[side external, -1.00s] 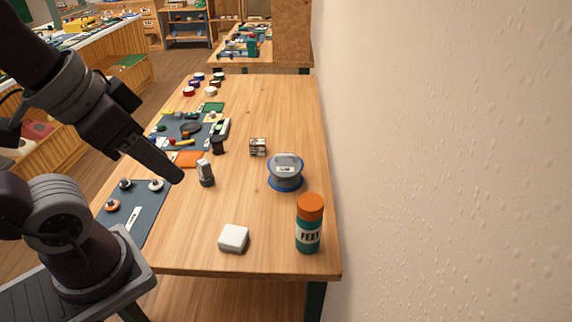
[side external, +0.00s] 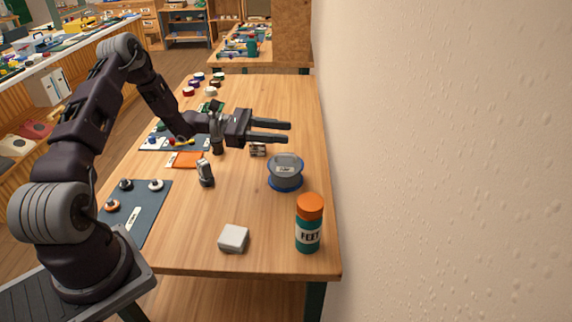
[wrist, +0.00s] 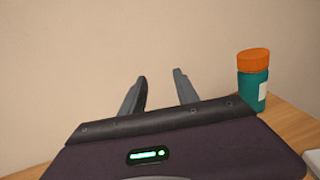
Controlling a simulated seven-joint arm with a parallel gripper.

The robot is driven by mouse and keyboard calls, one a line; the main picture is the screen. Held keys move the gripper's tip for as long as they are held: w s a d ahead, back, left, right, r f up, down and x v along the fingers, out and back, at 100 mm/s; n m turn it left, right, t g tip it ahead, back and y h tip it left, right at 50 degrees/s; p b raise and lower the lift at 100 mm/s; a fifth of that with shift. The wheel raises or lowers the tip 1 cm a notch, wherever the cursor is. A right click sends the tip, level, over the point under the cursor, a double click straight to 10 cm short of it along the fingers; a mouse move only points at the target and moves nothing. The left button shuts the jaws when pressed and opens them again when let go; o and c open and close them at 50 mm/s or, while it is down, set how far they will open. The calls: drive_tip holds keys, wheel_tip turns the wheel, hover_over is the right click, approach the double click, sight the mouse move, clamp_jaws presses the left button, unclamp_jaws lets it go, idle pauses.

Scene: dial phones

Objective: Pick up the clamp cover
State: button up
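My gripper (side external: 286,132) is extended over the back half of the wooden table, pointing right toward the wall. Its two fingers are apart with nothing between them, as the wrist view (wrist: 161,78) also shows. I cannot tell for sure which thing is the clamp cover. A grey round container with a blue base and a label too small to read (side external: 285,174) stands below and in front of the fingers in the side view, apart from them. A small metallic block (side external: 258,149) sits on the table just below the fingers in the picture.
A teal jar with an orange lid (side external: 309,224) stands at the front right; it also shows in the wrist view (wrist: 253,78). A white block (side external: 234,238), a small grey upright thing (side external: 205,173) and a dark mat with round parts (side external: 145,211) are nearby. The wall borders the right.

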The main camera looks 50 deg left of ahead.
sight(290, 155)
drive_tip(key=f, duration=0.1)
drive_tip(key=a+f+n+t, duration=0.1)
drive_tip(key=a+f, duration=0.1)
drive_tip(key=shift+w+a+f+n+t+y, duration=0.1)
drive_tip(key=shift+w+a+n+t+y, duration=0.05)
drive_tip(key=shift+w+n+t+y, duration=0.2)
wheel_tip(290, 155, down, 5)
drive_tip(key=shift+s+f, duration=0.1)
drive_tip(key=shift+d+f, duration=0.2)
drive_tip(key=shift+f, duration=0.05)
drive_tip(key=x, duration=0.4)
drive_tip(key=shift+w+d, duration=0.2)
drive_tip(key=shift+w, duration=0.15)
clamp_jaws()
